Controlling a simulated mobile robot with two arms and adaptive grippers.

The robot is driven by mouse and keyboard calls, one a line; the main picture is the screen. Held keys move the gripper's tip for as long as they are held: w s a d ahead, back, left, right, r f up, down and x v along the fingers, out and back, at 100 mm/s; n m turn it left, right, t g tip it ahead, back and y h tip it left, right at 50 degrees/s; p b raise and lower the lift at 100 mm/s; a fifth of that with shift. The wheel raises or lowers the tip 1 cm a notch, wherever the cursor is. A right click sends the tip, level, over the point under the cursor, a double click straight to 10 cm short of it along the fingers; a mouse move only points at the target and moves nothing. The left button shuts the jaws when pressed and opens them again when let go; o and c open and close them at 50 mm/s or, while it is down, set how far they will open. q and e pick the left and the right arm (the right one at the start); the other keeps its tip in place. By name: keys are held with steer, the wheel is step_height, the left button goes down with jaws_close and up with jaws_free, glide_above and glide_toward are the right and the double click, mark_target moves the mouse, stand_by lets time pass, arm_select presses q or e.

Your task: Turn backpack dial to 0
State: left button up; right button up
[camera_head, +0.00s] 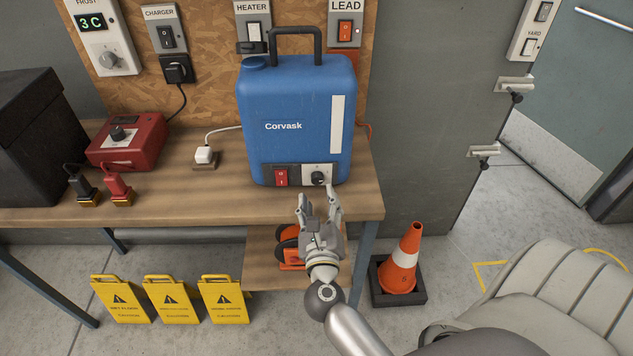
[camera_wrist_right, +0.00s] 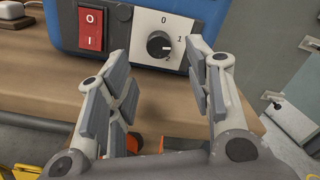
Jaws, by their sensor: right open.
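The blue Corvask backpack unit (camera_head: 292,110) stands upright on the wooden bench. Its black dial (camera_head: 318,178) sits on a pale plate at the lower right of its front. In the right wrist view the dial (camera_wrist_right: 159,45) has 0 above it, 1 to its right and another mark at lower right. Its pale pointer mark seems to face the lower right. My right gripper (camera_head: 319,196) is open and empty in front of the bench edge, just short of the dial. In the wrist view its fingers (camera_wrist_right: 156,58) stand apart on either side below the dial. My left gripper is out of view.
A red rocker switch (camera_wrist_right: 90,30) is directly left of the dial plate. A red box (camera_head: 128,142) with its own knob, a white plug (camera_head: 204,155) and a dark case (camera_head: 38,125) stand left on the bench. An orange cone (camera_head: 405,262) stands on the floor at right.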

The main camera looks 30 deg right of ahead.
mark_target(318, 183)
steer(key=x, duration=0.4)
steer(key=shift+w+p, duration=0.2)
steer(key=shift+p, duration=0.1)
steer(key=shift+w+d, duration=0.4)
steer(key=shift+w, duration=0.05)
